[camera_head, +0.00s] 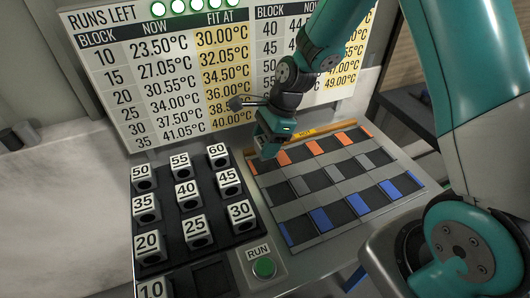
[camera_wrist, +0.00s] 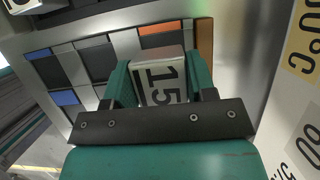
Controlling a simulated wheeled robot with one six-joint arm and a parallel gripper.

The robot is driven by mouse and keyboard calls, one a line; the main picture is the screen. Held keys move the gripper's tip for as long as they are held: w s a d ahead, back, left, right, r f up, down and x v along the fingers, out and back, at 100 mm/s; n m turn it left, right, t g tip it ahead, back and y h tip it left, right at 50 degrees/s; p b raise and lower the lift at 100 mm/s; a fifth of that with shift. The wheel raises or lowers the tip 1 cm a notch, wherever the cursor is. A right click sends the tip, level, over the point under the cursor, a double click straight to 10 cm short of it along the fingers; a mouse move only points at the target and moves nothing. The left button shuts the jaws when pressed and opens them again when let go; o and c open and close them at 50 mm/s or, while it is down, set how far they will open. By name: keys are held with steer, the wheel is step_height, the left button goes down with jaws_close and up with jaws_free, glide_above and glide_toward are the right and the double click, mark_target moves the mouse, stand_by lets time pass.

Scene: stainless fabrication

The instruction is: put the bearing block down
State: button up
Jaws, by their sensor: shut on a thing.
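The bearing block (camera_wrist: 160,82), a pale cube marked 15, sits between the teal jaws of my gripper (camera_wrist: 158,88) in the wrist view. My gripper is shut on it. In the head view my gripper (camera_head: 268,147) points down at the far left corner of the slotted plate (camera_head: 291,205), by the orange-marked row. The block is mostly hidden by the jaws there. I cannot tell whether its underside touches the plate. The plate has dark pockets with orange, grey and blue tabs, and an orange HOT strip (camera_head: 318,131) along its far edge.
A black rack (camera_head: 166,235) at left holds several numbered white blocks; a slot beside block 10 (camera_head: 152,290) looks empty. A green RUN button (camera_head: 264,267) stands at the plate's near left. A temperature board (camera_head: 120,70) rises close behind my gripper. The visible plate pockets look empty.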

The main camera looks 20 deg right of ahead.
steer(key=shift+f, duration=2)
steer(key=shift+f, duration=0.1)
steer(key=o, duration=0.8)
steer(key=shift+c, duration=0.2)
steer(key=v, duration=1.2)
steer(key=s+a+r+n, duration=0.4)
steer(key=s+r+n, duration=0.2)
steer(key=s+n, duration=0.5)
steer(key=s+a+r+n, duration=0.5)
steer(key=s+n, duration=0.6)
steer(key=n, duration=0.3)
steer(key=shift+r+b, duration=0.35)
steer(key=shift+r, duration=0.2)
